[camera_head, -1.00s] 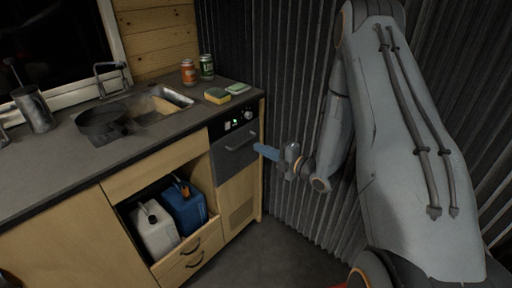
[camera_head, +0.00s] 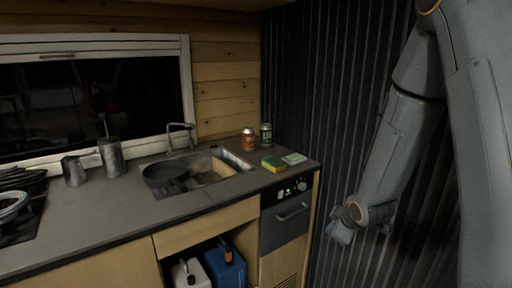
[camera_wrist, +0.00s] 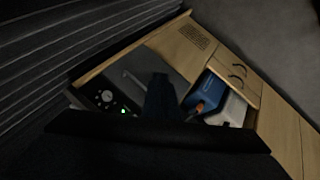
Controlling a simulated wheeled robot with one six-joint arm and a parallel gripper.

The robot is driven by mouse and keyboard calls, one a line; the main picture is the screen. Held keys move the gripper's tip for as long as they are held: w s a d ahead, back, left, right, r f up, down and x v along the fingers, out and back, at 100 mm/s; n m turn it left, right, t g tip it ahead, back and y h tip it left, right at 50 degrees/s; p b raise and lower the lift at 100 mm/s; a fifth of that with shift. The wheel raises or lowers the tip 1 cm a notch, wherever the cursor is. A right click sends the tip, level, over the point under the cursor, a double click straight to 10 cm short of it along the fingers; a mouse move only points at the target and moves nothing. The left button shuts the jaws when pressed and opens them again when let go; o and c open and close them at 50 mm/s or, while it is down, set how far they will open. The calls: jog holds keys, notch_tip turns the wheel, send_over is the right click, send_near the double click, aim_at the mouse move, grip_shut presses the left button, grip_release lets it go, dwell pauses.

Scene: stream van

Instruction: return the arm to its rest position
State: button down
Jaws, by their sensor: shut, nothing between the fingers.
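My arm hangs at the right of the head view, in front of the dark corrugated wall. My gripper (camera_head: 338,236) is at its lower end, shut and empty, to the right of the counter unit and apart from it. In the wrist view my gripper (camera_wrist: 160,98) is a dark shape in front of the oven-like appliance. The appliance (camera_head: 285,227) has a handle and a lit control panel, and its door is shut. It also shows in the wrist view (camera_wrist: 135,75).
The counter (camera_head: 120,215) holds a pan (camera_head: 165,175), a sink, two cans (camera_head: 248,138), a sponge (camera_head: 272,164) and metal mugs. Below, an open compartment holds a white jug (camera_head: 190,274) and a blue jug (camera_head: 225,268). The corrugated wall (camera_head: 335,110) stands close behind my arm.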

jog(key=s+a+r+m+g, duration=0.2)
jog(key=s+m, duration=0.3)
jog(key=s, duration=0.7)
jog(key=s+a+r+m+g, duration=0.3)
jog(key=s+m+g, duration=0.2)
jog(key=s, duration=0.7)
jog(key=shift+s+r+m+g+h, duration=0.3)
jog(key=shift+r+m, duration=0.1)
jog(key=shift+m, duration=0.3)
jog(key=shift+w, duration=0.1)
